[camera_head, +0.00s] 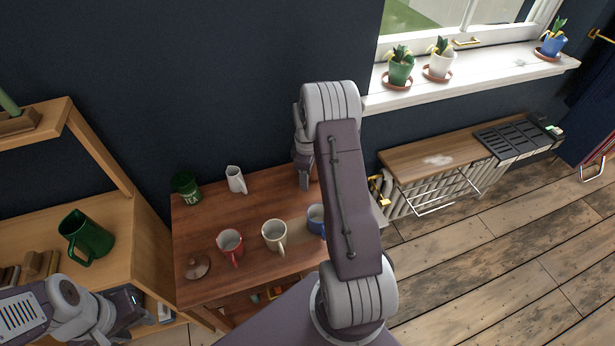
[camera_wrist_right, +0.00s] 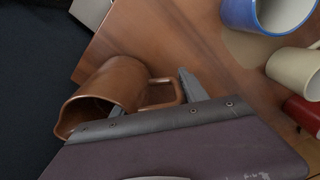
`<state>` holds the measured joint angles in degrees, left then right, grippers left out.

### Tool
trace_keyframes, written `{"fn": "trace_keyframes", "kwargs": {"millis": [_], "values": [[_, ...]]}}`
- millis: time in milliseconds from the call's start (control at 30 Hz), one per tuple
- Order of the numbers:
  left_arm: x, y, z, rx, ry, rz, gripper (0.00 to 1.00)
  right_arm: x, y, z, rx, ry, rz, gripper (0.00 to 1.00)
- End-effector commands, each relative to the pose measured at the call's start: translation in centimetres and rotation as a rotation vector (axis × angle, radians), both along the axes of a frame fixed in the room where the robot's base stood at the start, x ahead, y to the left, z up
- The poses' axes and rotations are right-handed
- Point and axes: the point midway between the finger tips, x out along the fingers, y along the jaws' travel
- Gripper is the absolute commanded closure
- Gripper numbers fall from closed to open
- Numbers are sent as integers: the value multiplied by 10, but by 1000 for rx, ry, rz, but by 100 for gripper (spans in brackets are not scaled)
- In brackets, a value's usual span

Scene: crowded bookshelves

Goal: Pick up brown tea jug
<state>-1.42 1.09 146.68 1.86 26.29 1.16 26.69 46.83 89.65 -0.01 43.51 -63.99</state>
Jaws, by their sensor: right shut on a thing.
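The brown tea jug (camera_wrist_right: 112,82) is in the right wrist view, with its spout to the lower left and its handle to the right. My right gripper (camera_wrist_right: 142,96) is shut on the jug; one grey finger shows beside the handle, and the other is mostly hidden. In the head view my right arm hides the jug at the right back of the small wooden table (camera_head: 205,215). My left gripper (camera_head: 132,305) is at the lower left in the head view, away from the jug; its fingers are too unclear to tell open from shut.
A red mug (camera_head: 230,243), a cream mug (camera_head: 274,234) and a blue mug (camera_head: 316,218) stand near the jug. A white creamer (camera_head: 236,179), a green tea tin (camera_head: 187,187) and a lid (camera_head: 197,267) are further left. A green jug (camera_head: 86,237) stands on the left shelf.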

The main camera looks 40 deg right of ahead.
Motion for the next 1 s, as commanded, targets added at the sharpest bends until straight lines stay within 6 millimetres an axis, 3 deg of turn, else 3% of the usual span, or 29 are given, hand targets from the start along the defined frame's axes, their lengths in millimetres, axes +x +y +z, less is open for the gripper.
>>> {"fn": "trace_keyframes", "kwargs": {"millis": [233, 1000], "values": [[0, 0, 5, 0, 0, 0, 60, 1, -1, 31, -3, -6, 0, 100], [0, 0, 8, 0, 0, 0, 60, -89, -31, 85, -2, -3, -1, 100]]}}
